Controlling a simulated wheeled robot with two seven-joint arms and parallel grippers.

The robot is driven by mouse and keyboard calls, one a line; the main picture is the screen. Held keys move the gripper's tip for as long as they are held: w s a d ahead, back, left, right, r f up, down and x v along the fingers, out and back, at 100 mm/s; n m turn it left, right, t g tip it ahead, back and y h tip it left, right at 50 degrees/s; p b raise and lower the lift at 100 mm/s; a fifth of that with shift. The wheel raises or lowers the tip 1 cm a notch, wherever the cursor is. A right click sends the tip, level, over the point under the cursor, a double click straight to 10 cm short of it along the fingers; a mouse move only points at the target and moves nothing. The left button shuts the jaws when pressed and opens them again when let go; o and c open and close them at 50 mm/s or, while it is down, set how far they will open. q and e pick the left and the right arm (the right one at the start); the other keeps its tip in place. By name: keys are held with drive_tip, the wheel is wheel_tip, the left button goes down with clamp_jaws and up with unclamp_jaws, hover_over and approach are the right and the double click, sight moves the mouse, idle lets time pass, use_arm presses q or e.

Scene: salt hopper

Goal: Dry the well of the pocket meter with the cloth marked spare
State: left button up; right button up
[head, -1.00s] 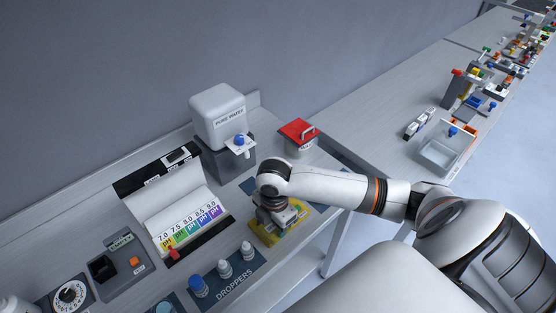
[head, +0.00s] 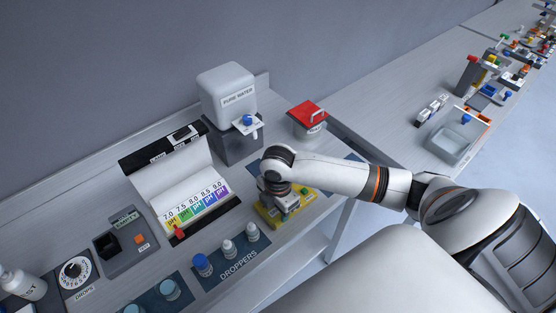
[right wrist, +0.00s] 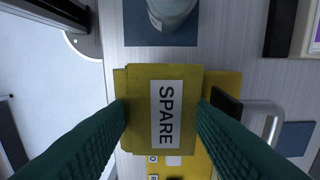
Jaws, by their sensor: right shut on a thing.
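The cloth marked SPARE (right wrist: 137,88) is a yellow-brown folded pad with a white label. My right gripper (right wrist: 161,112) is shut on it, with a dark green finger on each side. A flat yellow object (right wrist: 226,84) with a dark panel (right wrist: 226,106) lies under and beside the cloth in the wrist view, and I take it for the pocket meter. In the head view my right gripper (head: 283,204) is pointed down over this yellow object (head: 270,216). The well cannot be made out, and whether the cloth touches the meter is unclear. My left gripper is out of view.
Dropper bottles (head: 228,247) stand on a dark mat left of the gripper. A pH colour chart (head: 197,203) and a pure water dispenser (head: 230,98) stand behind. A red-lidded container (head: 307,112) is at the back right. The bench's front edge is close by.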

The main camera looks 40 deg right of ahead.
drive_tip(key=shift+f, duration=0.6)
drive_tip(key=shift+r, duration=0.1)
idle(1.5)
wheel_tip(320, 180, up, 3)
drive_tip(key=p, duration=0.2)
drive_tip(key=shift+f+p, duration=0.2)
drive_tip(key=shift+p, duration=0.15)
wheel_tip(320, 180, up, 2)
drive_tip(key=shift+r+p, duration=0.25)
drive_tip(key=shift+p, duration=0.75)
drive_tip(key=shift+r, duration=0.9)
